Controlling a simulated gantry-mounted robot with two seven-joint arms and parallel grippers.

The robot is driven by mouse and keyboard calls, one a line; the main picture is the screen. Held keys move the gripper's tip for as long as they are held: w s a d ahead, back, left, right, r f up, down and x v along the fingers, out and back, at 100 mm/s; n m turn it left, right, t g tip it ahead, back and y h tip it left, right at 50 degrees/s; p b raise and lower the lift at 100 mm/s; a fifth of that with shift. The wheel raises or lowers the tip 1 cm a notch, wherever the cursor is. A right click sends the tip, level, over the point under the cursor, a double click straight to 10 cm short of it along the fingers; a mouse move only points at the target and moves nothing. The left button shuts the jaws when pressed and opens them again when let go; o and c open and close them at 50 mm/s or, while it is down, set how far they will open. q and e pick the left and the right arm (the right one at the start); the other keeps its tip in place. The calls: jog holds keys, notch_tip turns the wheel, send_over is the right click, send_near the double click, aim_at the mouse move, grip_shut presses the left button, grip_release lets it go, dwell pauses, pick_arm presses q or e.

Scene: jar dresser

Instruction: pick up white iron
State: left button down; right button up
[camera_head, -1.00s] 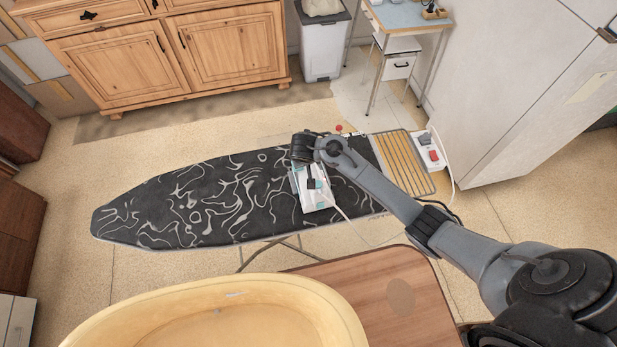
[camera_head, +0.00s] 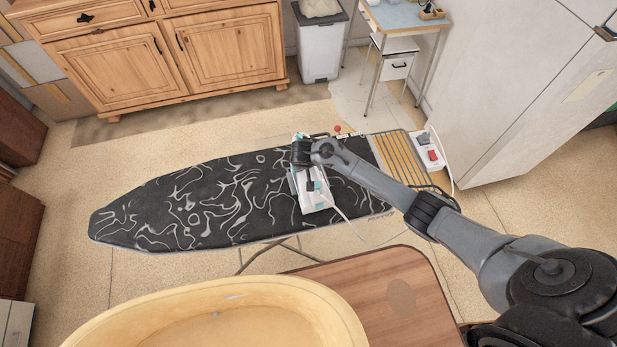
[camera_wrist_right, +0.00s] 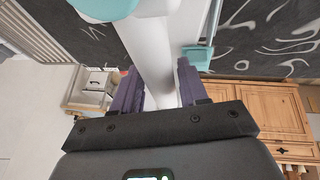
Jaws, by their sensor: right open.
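The white iron (camera_head: 316,199) with teal parts rests on the dark patterned ironing board (camera_head: 170,205), near its right end. My right gripper (camera_head: 301,160) is right over the far part of the iron and hides some of it in the head view. In the right wrist view, the iron's white handle (camera_wrist_right: 152,50) runs between the two fingers of the right gripper (camera_wrist_right: 157,85), which are open on either side of it. Whether the fingers touch the handle cannot be told. Teal parts (camera_wrist_right: 197,57) of the iron show beside the handle. My left gripper is not in view.
A pale cord runs from the iron. A metal rack (camera_head: 405,160) and a white box with a red switch (camera_head: 431,153) are at the board's right end. A wooden table (camera_head: 385,290) and a yellow tub (camera_head: 215,310) stand in front. Wooden cabinets (camera_head: 200,50) stand behind.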

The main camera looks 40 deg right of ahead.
jog(key=shift+f, duration=0.25)
dwell(0.5)
jog(key=shift+c, duration=0.3)
grip_shut()
dwell(1.0)
jog(key=shift+r, duration=0.1)
